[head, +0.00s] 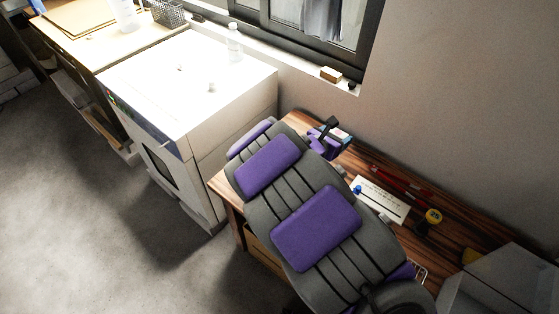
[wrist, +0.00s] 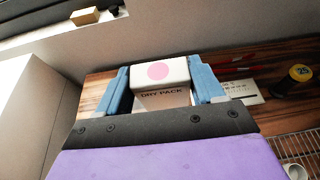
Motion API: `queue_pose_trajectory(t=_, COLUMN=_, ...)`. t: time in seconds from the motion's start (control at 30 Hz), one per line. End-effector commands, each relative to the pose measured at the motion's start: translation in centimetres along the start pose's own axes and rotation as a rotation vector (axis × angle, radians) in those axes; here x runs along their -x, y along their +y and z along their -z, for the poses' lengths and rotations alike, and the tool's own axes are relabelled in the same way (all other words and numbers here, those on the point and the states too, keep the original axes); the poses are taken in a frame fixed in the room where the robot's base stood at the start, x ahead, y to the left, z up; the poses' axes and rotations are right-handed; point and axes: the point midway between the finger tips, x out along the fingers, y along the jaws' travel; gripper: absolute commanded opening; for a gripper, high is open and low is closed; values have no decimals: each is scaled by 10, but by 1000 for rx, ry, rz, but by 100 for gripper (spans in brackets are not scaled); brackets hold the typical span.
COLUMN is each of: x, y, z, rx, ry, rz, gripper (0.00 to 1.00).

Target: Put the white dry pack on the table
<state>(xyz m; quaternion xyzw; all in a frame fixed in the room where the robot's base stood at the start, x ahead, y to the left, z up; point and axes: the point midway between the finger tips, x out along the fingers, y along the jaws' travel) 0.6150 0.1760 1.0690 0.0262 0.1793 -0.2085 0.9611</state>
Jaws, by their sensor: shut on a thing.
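The white dry pack (wrist: 160,98) is a small box with a pink dot on one face and "DRY PACK" lettering on another. It sits between the two blue fingers of my gripper (wrist: 163,87) in the wrist view, and the fingers are shut on it. The table (head: 455,228) has a brown striped wooden top and stands along the wall. In the head view my gripper (head: 330,138) is at the far end of my arm, over the table's back left part. My arm hides much of the tabletop. I cannot tell whether the pack touches the wood.
A white drying oven (head: 190,75) stands left of the table, with a clear bottle (head: 234,44) on top. A white card (head: 381,198), red tools (head: 392,180) and a yellow-black roll (head: 433,216) lie on the table's right. A wire rack (wrist: 299,147) is near the front.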

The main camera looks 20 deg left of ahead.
Motion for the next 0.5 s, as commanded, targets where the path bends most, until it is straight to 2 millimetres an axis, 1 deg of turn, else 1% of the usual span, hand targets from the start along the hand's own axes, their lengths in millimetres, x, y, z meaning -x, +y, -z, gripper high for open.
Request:
queue_pose_trajectory(t=0.03, x=4, y=7, z=18, rx=4, ry=-1, rz=-3, gripper=35)
queue_pose_trajectory(t=0.07, x=7, y=11, z=28, rx=1, ry=-3, rz=-5, gripper=35)
queue_pose_trajectory(t=0.17, x=20, y=24, z=64, rx=-4, ry=-4, rz=-8, gripper=35)
queue_pose_trajectory(t=0.27, x=37, y=39, z=105, rx=-4, ry=-6, rz=-12, gripper=35)
queue_pose_trajectory(t=0.3, x=45, y=46, z=122, rx=-1, ry=-8, rz=-15, gripper=35)
queue_pose_trajectory(t=0.37, x=58, y=57, z=149, rx=1, ry=-6, rz=-22, gripper=35)
queue_pose_trajectory(t=0.4, x=67, y=62, z=168, rx=4, ry=-2, rz=-25, gripper=35)
queue_pose_trajectory(t=0.47, x=79, y=66, z=191, rx=6, ry=-1, rz=-28, gripper=35)
queue_pose_trajectory(t=0.5, x=86, y=67, z=206, rx=9, ry=0, rz=-28, gripper=35)
